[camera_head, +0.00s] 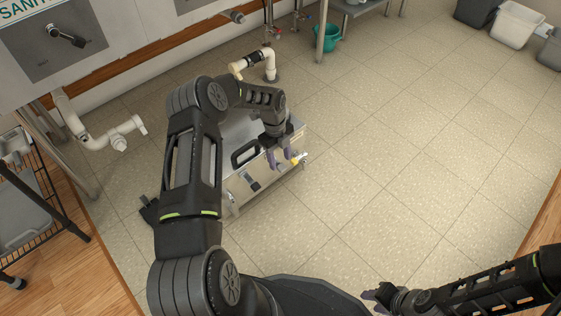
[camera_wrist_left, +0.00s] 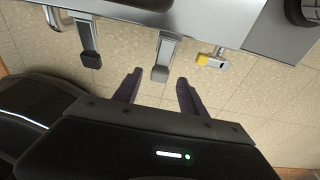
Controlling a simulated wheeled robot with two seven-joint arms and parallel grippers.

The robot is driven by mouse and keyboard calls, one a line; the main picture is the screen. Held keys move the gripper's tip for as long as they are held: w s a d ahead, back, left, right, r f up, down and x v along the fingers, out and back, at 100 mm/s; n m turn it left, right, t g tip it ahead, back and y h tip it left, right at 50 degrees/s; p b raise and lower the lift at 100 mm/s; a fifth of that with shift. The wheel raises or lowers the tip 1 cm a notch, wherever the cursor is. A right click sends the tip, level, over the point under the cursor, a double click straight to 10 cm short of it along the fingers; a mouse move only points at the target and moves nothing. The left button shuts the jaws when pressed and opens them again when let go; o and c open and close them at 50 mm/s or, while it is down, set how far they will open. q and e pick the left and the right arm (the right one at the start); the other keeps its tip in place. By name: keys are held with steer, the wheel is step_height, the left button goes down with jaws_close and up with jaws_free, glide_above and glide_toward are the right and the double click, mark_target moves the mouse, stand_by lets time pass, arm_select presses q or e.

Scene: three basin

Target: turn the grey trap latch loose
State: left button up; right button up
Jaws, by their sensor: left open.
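The trap is a low metal box (camera_head: 232,190) on the floor with a black handle on its lid. Grey latches hang on its side. One latch (camera_wrist_left: 163,58) shows in the middle of the left wrist view, and another (camera_wrist_left: 89,45) is to its left; one also shows in the head view (camera_head: 250,181). My left gripper (camera_head: 281,160) is open beside the box. In the left wrist view its fingertips (camera_wrist_left: 160,78) are on either side of the middle latch's lower end; contact cannot be told. My right gripper (camera_head: 373,296) is low at the right, away from the box.
A yellow-and-metal fitting (camera_wrist_left: 208,60) sticks out right of the middle latch. White drain pipes (camera_head: 110,135) hang under the sinks. A wire rack (camera_head: 35,200) stands at the left. A teal bucket (camera_head: 327,37) is at the back. The tiled floor right of the box is clear.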

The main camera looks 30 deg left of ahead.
mark_target(278, 165)
arm_select(q)
steer(key=shift+w+a+r+p, duration=0.15)
steer(key=shift+r+p, duration=0.1)
steer(key=shift+r, duration=0.95)
steer(key=shift+s+a+r+p, duration=0.15)
steer(key=shift+r+p, duration=0.1)
steer(key=shift+r, duration=0.9)
steer(key=shift+w, duration=0.1)
